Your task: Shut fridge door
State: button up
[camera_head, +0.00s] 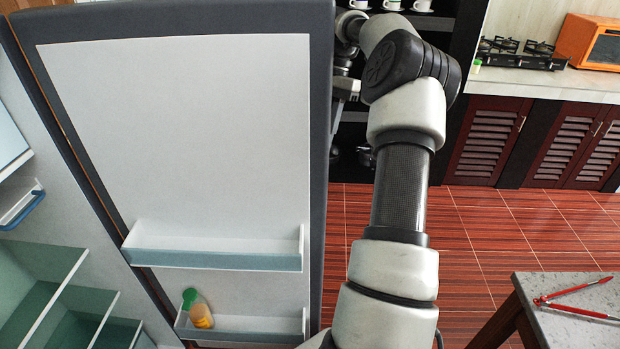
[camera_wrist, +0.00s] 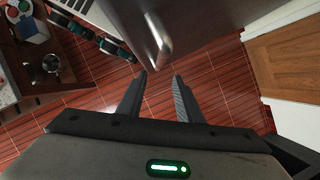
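The fridge door (camera_head: 180,130) stands open, its white inner panel facing the head camera. The fridge interior (camera_head: 40,270) with its shelves shows at the left. In the wrist view, a grey metallic surface with a curved handle (camera_wrist: 158,35), which looks like the door's outer side, is at the top, just beyond the fingertips. My gripper (camera_wrist: 159,74) is open, with floor visible between its two fingers and nothing held. In the head view my arm reaches along the door's right edge, and the gripper is mostly hidden behind it. Contact with the door cannot be told.
Door bins hold a green-capped bottle (camera_head: 198,310). A grey table (camera_head: 580,310) with a red tool (camera_head: 575,300) stands lower right. A counter (camera_head: 540,84) with stove and orange oven is behind. Red tiled floor (camera_head: 500,225) lies open between them.

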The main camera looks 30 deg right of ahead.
jog(key=b+x, duration=0.1)
jog(key=x, duration=0.9)
jog(key=shift+f, duration=0.15)
grip_shut()
